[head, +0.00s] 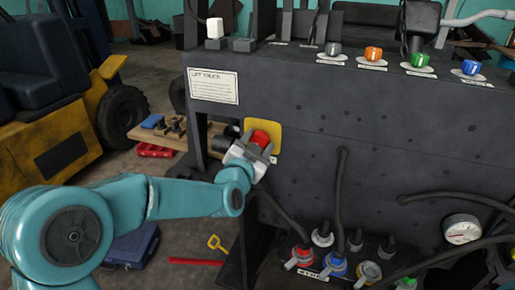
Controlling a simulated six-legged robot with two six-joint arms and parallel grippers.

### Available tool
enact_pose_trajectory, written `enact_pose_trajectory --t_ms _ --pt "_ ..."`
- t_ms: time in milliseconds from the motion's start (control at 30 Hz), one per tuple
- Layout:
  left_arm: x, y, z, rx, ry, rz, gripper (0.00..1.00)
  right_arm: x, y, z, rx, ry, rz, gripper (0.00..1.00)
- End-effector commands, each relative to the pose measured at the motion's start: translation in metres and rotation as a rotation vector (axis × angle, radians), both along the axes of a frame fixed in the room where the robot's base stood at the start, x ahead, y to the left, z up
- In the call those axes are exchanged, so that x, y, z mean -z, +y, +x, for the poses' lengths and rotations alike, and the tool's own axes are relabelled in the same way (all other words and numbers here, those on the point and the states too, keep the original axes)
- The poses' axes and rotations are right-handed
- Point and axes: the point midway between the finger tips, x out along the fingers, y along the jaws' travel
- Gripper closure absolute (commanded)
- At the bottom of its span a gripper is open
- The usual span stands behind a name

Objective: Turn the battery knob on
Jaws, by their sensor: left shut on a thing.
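The battery knob is most likely the red knob (264,138) on a yellow plate (277,127), on the front of the dark forklift panel (350,150). My left gripper (258,145) reaches in from the left and is shut on this red knob. The gripper hides part of the knob, so its exact turn angle is hard to tell. My right gripper is not in view.
Grey, orange, green and blue knobs (373,54) line the panel's top. Below are red and blue caps (335,265), black hoses and a round gauge (462,230). A yellow forklift (60,130) stands at the left. Tools lie on the floor.

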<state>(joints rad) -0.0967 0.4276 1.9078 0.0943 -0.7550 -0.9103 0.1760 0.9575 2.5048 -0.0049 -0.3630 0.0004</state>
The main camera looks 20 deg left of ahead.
Motion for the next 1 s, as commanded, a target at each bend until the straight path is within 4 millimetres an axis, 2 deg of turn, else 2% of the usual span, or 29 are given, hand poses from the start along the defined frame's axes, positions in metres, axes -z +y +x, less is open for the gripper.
enact_pose_trajectory --t_ms 300,1000 --pt "0.0009 -0.0010 0.0002 0.000 -0.012 0.299 0.76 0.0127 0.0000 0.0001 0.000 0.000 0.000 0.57" --pt "0.0013 -0.0017 0.0001 0.001 -0.033 0.948 0.76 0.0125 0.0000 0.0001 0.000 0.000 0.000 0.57"
